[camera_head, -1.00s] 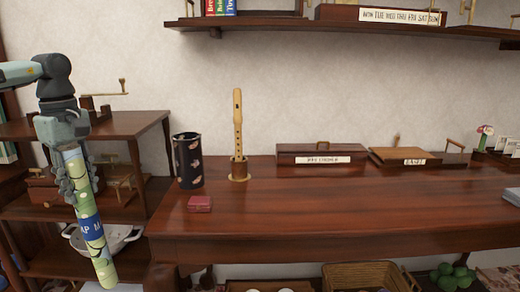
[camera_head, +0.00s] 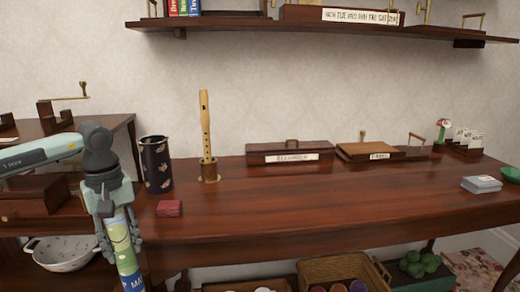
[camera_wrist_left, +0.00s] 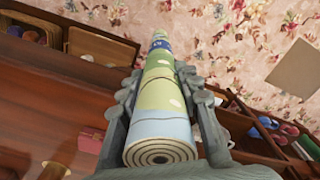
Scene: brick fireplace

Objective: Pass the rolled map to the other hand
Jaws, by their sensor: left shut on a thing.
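The rolled map (camera_head: 124,246) is a tube in pale blue, green and dark blue, hanging down in front of the desk's left end in the head view. Its lower end is cut off by the picture's bottom edge. My left gripper (camera_head: 119,238) is shut on the map near its upper end. In the left wrist view, the map (camera_wrist_left: 160,98) runs away between the two fingers, its spiral end closest to the camera. My right gripper is not in view.
The wooden desk (camera_head: 300,201) bears a dark patterned cup (camera_head: 156,165), a recorder (camera_head: 205,125) on a stand, a small red box (camera_head: 169,208) and several wooden boxes. A shelf (camera_head: 330,34) hangs above. Below are a wicker basket (camera_head: 335,268) and a white bowl (camera_head: 62,252).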

